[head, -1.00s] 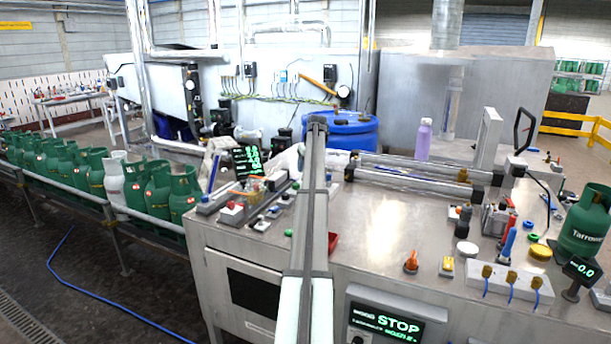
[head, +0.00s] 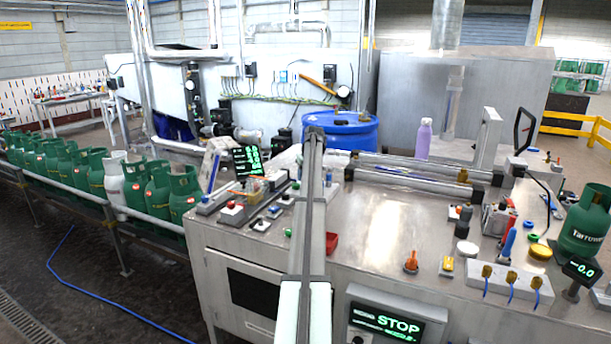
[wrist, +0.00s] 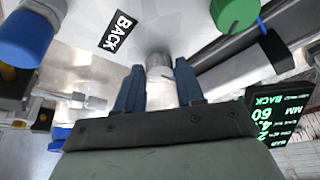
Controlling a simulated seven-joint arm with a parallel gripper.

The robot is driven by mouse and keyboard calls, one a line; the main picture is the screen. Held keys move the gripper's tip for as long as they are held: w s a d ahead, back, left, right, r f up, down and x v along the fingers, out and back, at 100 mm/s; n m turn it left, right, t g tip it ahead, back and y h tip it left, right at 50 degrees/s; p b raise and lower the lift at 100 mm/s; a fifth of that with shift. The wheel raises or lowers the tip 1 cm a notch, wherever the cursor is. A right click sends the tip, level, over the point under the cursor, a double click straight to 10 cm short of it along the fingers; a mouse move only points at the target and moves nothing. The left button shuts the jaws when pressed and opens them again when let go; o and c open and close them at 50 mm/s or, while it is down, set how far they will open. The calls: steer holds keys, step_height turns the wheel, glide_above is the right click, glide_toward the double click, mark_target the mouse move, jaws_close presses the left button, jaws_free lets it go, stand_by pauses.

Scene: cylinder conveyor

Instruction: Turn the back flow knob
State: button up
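In the wrist view my gripper (wrist: 158,75) is open, with its two dark blue fingers apart. A small silver knob (wrist: 158,66) shows between and just beyond the fingertips; I cannot tell whether they touch it. A black label reading BACK (wrist: 117,32) lies on the panel to its upper left. A green knob (wrist: 235,13) is at the upper right and a blue knob (wrist: 27,38) at the upper left. Which knob is the flow knob is not marked. In the head view my arm hides much of the area, and the fingers cannot be made out.
A display with green text headed BACK (wrist: 274,112) stands close to the right of my gripper; a display also shows in the head view (head: 248,160). A blue drum (head: 350,132) stands behind the bench.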

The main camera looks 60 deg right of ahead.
jaws_close()
steer(key=m+g, duration=0.1)
steer(key=m, duration=0.2)
steer(key=shift+w+a+m+h, duration=0.1)
steer(key=shift+m+h, duration=0.3)
steer(key=m, duration=0.1)
steer(key=m+g, duration=0.1)
steer(key=m, duration=0.1)
steer(key=shift+w+m+g+h, duration=0.1)
steer(key=shift+m+g+h, duration=0.2)
steer(key=m+g, duration=0.1)
steer(key=m, duration=0.2)
steer(key=shift+w+m, duration=0.15)
steer(key=shift+m, duration=0.15)
steer(key=shift+m+g, duration=0.8)
steer(key=shift+m, duration=0.7)
